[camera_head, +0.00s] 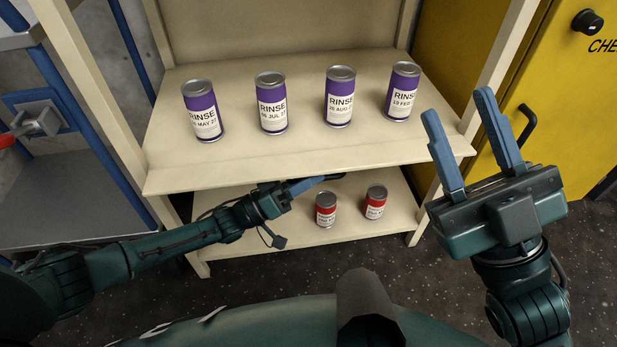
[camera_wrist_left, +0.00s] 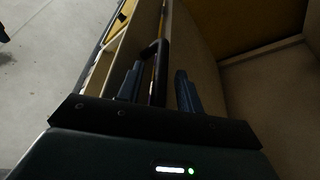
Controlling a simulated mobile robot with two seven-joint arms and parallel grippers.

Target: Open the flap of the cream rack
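The cream rack (camera_head: 295,175) stands in front of me, with an upper board and a lower shelf. A black bar handle (camera_head: 334,177) shows just below the upper board's front edge. The handle (camera_wrist_left: 158,75) also shows in the left wrist view, beside a cream panel. I cannot tell the flap's outline or angle. My left gripper (camera_head: 318,181) is at the handle. In the left wrist view its blue fingers stand apart, with the handle between them and a gap at the right finger. My right gripper (camera_head: 460,104) is open and empty, right of the rack's front.
Several purple RINSE cans (camera_head: 340,97) stand on the upper board. Two red-labelled cans (camera_head: 326,210) (camera_head: 376,203) stand on the lower shelf, right of my left gripper. A yellow cabinet (camera_head: 570,110) is at the right. A grey and blue stand (camera_head: 60,170) is at the left.

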